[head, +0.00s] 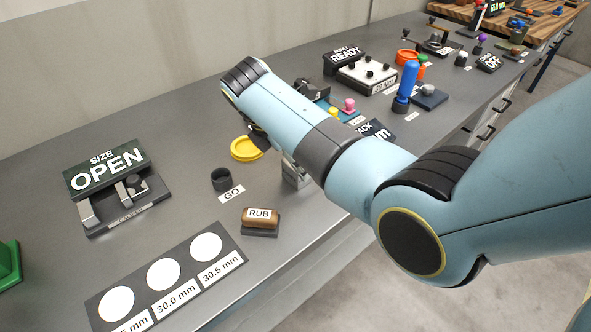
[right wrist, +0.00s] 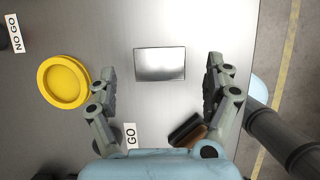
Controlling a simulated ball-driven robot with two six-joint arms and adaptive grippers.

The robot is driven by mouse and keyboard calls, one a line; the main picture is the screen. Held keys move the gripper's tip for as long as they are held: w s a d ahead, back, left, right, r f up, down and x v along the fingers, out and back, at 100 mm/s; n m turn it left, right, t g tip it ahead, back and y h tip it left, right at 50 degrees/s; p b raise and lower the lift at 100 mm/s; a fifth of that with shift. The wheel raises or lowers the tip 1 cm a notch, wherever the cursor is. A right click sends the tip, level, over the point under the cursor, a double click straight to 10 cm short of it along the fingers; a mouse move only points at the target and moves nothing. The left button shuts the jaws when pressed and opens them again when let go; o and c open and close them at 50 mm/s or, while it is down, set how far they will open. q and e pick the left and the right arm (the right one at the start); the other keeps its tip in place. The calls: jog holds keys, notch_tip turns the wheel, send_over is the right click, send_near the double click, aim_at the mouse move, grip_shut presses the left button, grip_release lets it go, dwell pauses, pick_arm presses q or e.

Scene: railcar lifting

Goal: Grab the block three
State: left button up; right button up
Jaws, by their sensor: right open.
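A shiny metal block (right wrist: 160,64) lies on the grey bench, with a plain reflective top; I see no number on it. In the right wrist view it sits between the spread fingers of my right gripper (right wrist: 161,70), with a gap on both sides and no contact. The gripper is open and empty above it. In the head view part of a metal block (head: 294,176) shows below my right arm, which hides the rest and most of the gripper. My left gripper is in neither view.
A yellow ring-shaped dish (right wrist: 64,81) is left of the block. The brown RUB block (head: 261,217) and GO label (head: 232,195) are close by. A black cup (head: 221,180), the OPEN caliper stand (head: 107,170) and a disc card (head: 165,274) lie left. The bench edge is on the right.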

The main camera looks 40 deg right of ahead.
jog(key=x, duration=0.3)
jog(key=shift+d+f, duration=0.1)
jog(key=shift+f, duration=0.25)
jog(key=shift+c, duration=0.3)
jog(key=shift+r, duration=0.1)
jog(key=c, duration=1.5)
jog(key=shift+c, duration=0.2)
